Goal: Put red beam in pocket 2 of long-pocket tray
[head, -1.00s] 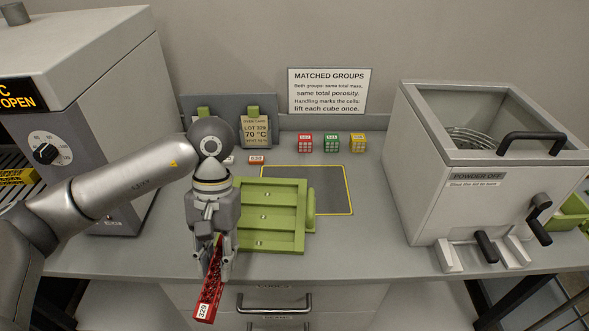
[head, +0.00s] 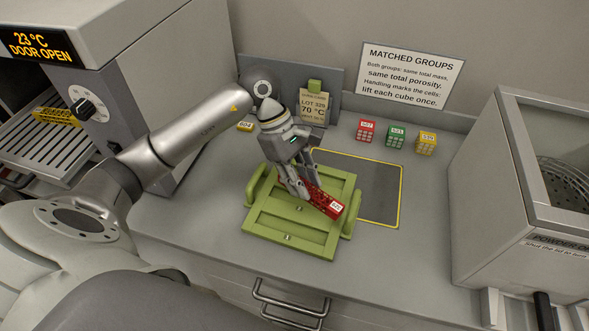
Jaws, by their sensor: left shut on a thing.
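The red beam (head: 332,206), with a white label at its near right end, is held in my left gripper (head: 308,188). The gripper points down and its fingers are closed around the beam's far part. The beam is over the far right part of the green long-pocket tray (head: 262,214), slanted more steeply than the tray's long dividers. I cannot tell whether it touches the tray. The beam and fingers hide part of the far pockets; the near pocket shows empty. My right gripper is not in view.
Red (head: 366,130), green (head: 396,137) and yellow (head: 427,143) cubes stand behind the yellow-edged dark mat (head: 382,190). The open oven (head: 100,100) is at left, with a yellow piece (head: 58,116) on its rack. A grey bin (head: 500,210) stands at right.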

